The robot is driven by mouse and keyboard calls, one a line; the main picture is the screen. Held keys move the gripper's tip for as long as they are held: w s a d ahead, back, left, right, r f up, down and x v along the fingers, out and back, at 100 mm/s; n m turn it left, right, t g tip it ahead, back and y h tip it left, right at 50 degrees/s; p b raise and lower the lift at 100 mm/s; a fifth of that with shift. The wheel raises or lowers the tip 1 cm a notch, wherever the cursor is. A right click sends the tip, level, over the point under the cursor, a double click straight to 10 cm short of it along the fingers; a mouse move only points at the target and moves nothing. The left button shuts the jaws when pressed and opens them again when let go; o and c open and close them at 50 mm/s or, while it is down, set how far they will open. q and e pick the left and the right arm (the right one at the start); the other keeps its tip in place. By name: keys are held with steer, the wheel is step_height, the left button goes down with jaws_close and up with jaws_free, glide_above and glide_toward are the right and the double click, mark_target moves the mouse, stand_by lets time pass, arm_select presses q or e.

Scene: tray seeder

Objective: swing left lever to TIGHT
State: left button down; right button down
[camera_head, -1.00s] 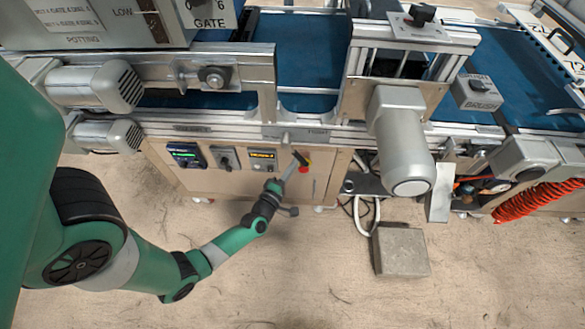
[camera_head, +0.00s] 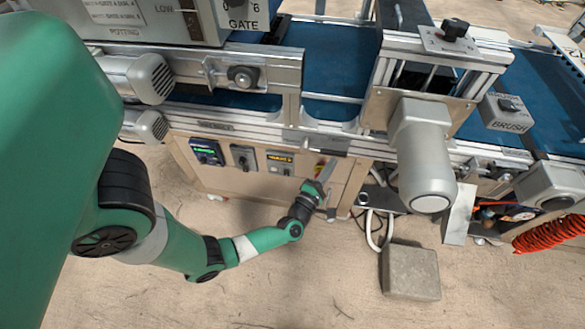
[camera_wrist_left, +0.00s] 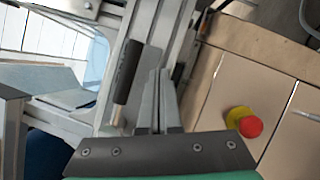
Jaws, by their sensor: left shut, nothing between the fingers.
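The left lever shows in the left wrist view as a black handle (camera_wrist_left: 129,72) on a short metal stem by the silver rail. My left gripper (camera_wrist_left: 161,82) is shut and empty, its fingers just to the right of the handle in that view. I cannot tell whether they touch it. In the head view my left gripper (camera_head: 327,168) reaches up to the front panel, below the rail near its small label plates. The lever is too small there to read its position. My right gripper is not in view.
A red stop button with a yellow base (camera_wrist_left: 246,122) is on the panel close to the fingers. Display boxes (camera_head: 207,152) are further left on the panel. A large grey motor (camera_head: 424,160) juts out to the right. A grey block (camera_head: 410,272) lies on the floor.

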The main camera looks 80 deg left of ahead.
arm_select(q)
steer(key=shift+w+d+r, duration=0.1)
steer(key=shift+w+r, duration=0.1)
steer(key=shift+r, duration=0.3)
steer(key=shift+r, duration=0.1)
steer(key=s+d+f+b, duration=0.2)
steer(key=d+f+b, duration=0.1)
steer(key=d+f, duration=0.5)
steer(key=shift+s+f, duration=0.15)
stand_by(0.4)
